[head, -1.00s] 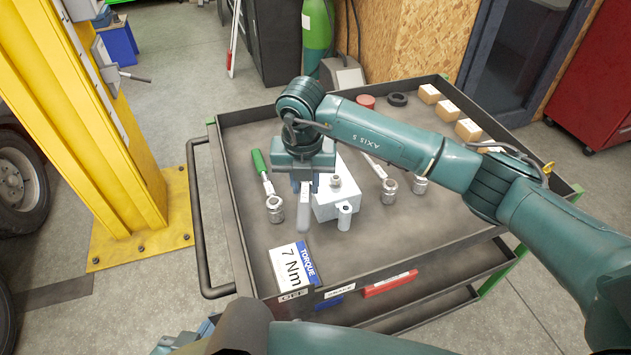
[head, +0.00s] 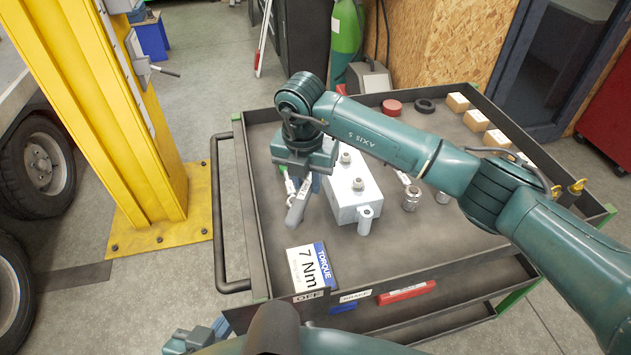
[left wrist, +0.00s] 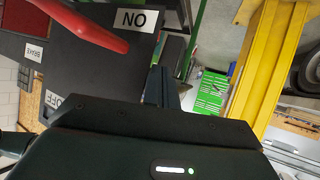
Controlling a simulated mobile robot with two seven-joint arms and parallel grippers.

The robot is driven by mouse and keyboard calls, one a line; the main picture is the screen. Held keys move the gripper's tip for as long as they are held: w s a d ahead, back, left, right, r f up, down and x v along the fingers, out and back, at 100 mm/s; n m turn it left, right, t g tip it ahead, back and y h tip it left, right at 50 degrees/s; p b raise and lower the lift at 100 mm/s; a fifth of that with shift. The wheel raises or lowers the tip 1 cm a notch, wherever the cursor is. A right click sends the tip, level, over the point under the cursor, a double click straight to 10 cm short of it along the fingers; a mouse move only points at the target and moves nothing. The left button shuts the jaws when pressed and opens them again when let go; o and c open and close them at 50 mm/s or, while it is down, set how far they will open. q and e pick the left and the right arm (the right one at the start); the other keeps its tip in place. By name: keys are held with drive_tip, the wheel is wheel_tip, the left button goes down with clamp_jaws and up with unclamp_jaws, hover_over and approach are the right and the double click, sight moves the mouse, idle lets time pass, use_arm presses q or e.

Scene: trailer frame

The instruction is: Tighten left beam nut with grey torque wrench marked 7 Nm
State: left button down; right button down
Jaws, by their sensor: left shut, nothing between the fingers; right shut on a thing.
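My right gripper (head: 297,203) reaches down over the cart and is shut on the shaft of a torque wrench with a green handle (head: 283,172). My left gripper (left wrist: 163,82) is shut and empty in the left wrist view, below the "NO" label. The beam nut cannot be made out.
A light grey box with knobs (head: 352,186) stands on the cart (head: 390,258), close right of the right gripper. The cart's black handle (head: 218,225) faces a yellow post (head: 135,130). A wheel (head: 40,165) stands beyond.

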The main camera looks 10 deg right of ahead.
drive_tip(key=shift+a+r, duration=0.1)
drive_tip(key=shift+s+d+n, duration=0.3)
drive_tip(key=shift+d+n, duration=0.3)
drive_tip(key=shift+d, duration=0.5)
drive_tip(key=shift+s+d+n, duration=0.3)
drive_tip(key=shift+d+n, duration=0.3)
drive_tip(key=shift+d, duration=0.55)
drive_tip(key=shift+s+d+n, duration=0.3)
drive_tip(key=shift+d+n, duration=0.3)
drive_tip(key=shift+d, duration=0.5)
drive_tip(key=w+d+n+b, duration=0.2)
drive_tip(key=d+n, duration=0.2)
drive_tip(key=d, duration=0.4)
drive_tip(key=w+d+n+y+b, duration=0.1)
drive_tip(key=w+d+n+b, duration=0.1)
drive_tip(key=d, duration=0.5)
drive_tip(key=n+b, duration=0.1)
drive_tip(key=n, duration=0.1)
drive_tip(key=shift+w+d+n, duration=0.3)
drive_tip(key=shift+d+n, duration=0.1)
drive_tip(key=shift+a, duration=0.1)
